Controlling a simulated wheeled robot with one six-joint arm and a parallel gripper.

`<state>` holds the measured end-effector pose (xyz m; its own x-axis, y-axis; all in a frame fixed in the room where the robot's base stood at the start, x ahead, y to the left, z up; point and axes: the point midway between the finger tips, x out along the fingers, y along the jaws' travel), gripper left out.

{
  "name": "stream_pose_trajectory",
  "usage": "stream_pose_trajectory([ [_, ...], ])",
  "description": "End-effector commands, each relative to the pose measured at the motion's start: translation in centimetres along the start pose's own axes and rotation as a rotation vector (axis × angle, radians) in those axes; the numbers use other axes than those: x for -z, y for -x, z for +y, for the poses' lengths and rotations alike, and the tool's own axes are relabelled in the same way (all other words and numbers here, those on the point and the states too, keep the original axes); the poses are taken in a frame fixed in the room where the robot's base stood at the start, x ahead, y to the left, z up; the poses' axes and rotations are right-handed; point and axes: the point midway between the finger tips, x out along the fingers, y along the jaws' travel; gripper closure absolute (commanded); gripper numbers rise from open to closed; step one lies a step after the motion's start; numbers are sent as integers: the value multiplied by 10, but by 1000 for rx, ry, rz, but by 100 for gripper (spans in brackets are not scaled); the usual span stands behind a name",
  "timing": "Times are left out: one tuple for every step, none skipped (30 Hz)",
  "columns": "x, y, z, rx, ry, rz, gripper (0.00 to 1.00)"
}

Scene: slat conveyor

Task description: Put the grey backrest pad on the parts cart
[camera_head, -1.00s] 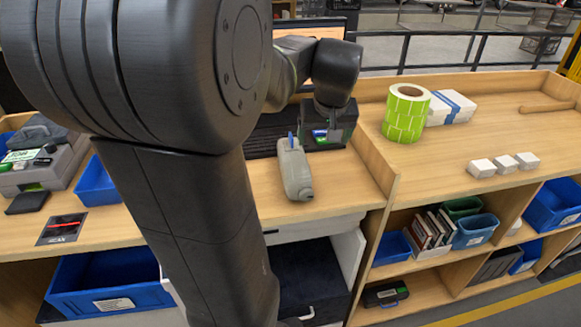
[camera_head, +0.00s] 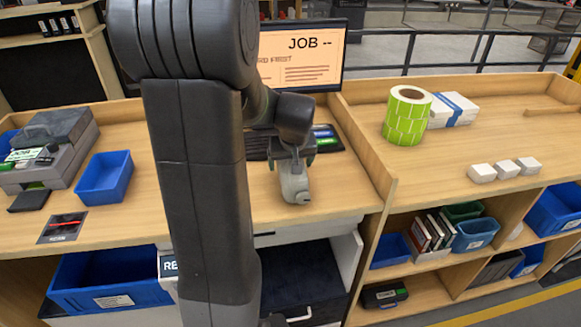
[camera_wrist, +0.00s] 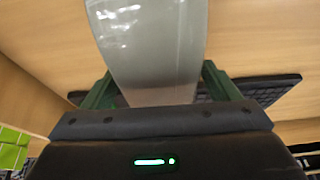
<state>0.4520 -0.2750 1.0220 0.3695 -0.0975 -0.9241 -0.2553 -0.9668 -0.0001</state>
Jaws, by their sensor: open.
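A grey, smooth, rounded long piece (camera_head: 295,187), which I take for the backrest pad, lies on the wooden desk near its right divider. My gripper (camera_head: 291,160) is over its far end, with a green finger on each side. In the wrist view the pad (camera_wrist: 150,45) runs up from between the green fingers (camera_wrist: 160,90). The fingers are open around it; I cannot tell whether either touches it. The pad's far end is hidden by the gripper. I cannot make out a parts cart in either view.
A monitor (camera_head: 300,60) and dark keyboard (camera_head: 258,146) are behind the gripper. A wooden divider (camera_head: 370,150) stands to the right; beyond it are a green label roll (camera_head: 407,115) and white boxes (camera_head: 481,173). A blue bin (camera_head: 104,177) is on the desk at left.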

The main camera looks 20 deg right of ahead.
Motion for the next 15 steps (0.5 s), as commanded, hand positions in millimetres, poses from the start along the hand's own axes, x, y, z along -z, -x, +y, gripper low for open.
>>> stream_pose_trajectory([
  [0,-3,0,0,0,-1,18],
  [0,-4,0,0,0,-1,18],
  [0,-4,0,0,0,0,18],
  [0,-4,0,0,0,0,18],
  [0,-4,0,0,0,0,18],
  [0,-4,0,0,0,0,18],
  [0,-4,0,0,0,0,18],
  [0,-4,0,0,0,0,18],
  [0,-4,0,0,0,0,20],
  [0,-4,0,0,0,0,26],
  [0,-4,0,0,0,0,32],
  [0,-4,0,0,0,0,40],
  [0,-4,0,0,0,0,46],
  [0,-4,0,0,0,0,52],
  [0,-4,0,0,0,0,59],
])
